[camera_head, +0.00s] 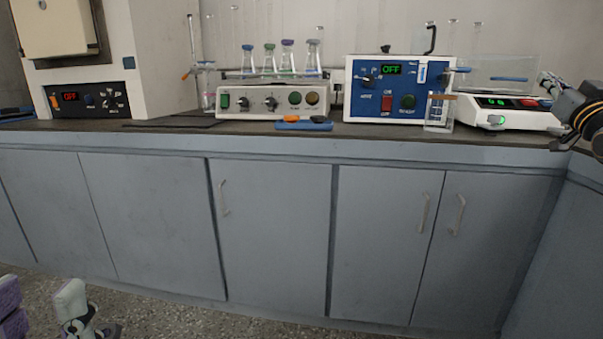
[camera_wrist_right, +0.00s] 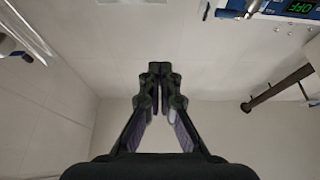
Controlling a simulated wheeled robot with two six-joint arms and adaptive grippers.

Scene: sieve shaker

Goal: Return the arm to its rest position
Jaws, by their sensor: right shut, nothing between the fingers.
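My right gripper (camera_wrist_right: 160,75) shows in the right wrist view with its dark fingers together at the tips and nothing between them. In the head view my right arm (camera_head: 582,108) comes in at the right edge, beside the balance at the end of the counter. Its fingertips are hard to make out there. Part of my left gripper (camera_head: 70,308), a grey-white finger piece with purple pads beside it, shows at the bottom left corner, above the speckled floor and apart from the counter. Most of it is cut off.
The dark counter (camera_head: 180,130) holds a white-cased machine (camera_head: 160,50), a grey control unit (camera_head: 270,102) with flasks behind, a blue-fronted device (camera_head: 395,90) reading OFF, a beaker (camera_head: 438,112), a balance (camera_head: 505,115) and a blue tray (camera_head: 304,126). Grey cabinets stand below; floor before them is clear.

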